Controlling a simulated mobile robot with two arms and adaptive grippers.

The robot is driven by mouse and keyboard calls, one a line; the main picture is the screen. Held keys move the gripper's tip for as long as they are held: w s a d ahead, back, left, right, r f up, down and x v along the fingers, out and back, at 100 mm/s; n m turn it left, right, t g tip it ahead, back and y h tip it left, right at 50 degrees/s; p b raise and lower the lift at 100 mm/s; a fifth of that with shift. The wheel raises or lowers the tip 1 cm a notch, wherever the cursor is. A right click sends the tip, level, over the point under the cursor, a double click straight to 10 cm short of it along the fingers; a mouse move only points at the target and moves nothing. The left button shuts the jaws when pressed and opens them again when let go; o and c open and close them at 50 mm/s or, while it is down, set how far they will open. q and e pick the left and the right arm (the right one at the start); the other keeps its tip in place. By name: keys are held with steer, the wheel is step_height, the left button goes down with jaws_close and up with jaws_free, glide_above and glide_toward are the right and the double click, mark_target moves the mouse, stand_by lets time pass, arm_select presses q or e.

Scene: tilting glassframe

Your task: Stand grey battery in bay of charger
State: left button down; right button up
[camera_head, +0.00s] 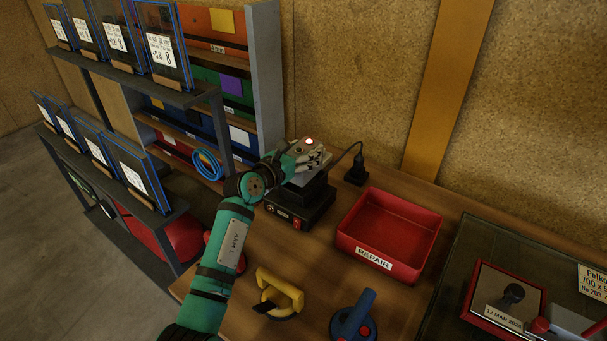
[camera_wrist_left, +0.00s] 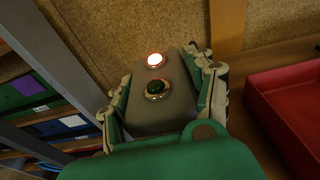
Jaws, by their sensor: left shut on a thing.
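The grey battery (camera_head: 301,146) is in my left gripper (camera_head: 312,158), over the black charger (camera_head: 290,211). In the left wrist view the battery (camera_wrist_left: 170,98) lies between the two fingers (camera_wrist_left: 164,97), which close on its sides. Its end face carries a lit red lamp and a dark green one. The charger stands on the bench, with a red switch on its front. The gripper and battery hide the charger's bay, so I cannot tell how far the battery is in it. My right gripper is out of view.
A red REPAIR tray (camera_head: 390,232) stands right of the charger. A black plug block (camera_head: 356,174) with a cable is behind. Yellow (camera_head: 280,294) and blue (camera_head: 353,318) handled tools lie in front. A rack of glass panes (camera_head: 128,165) stands left.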

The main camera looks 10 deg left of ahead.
arm_select(q)
steer(key=shift+f+b, duration=0.45)
steer(key=shift+f, duration=2.15)
steer(key=shift+c, duration=2.2)
jaws_free()
steer(key=shift+s, duration=0.1)
steer(key=v, duration=1.2)
steer(key=shift+p, duration=0.3)
steer(key=shift+f, duration=0.1)
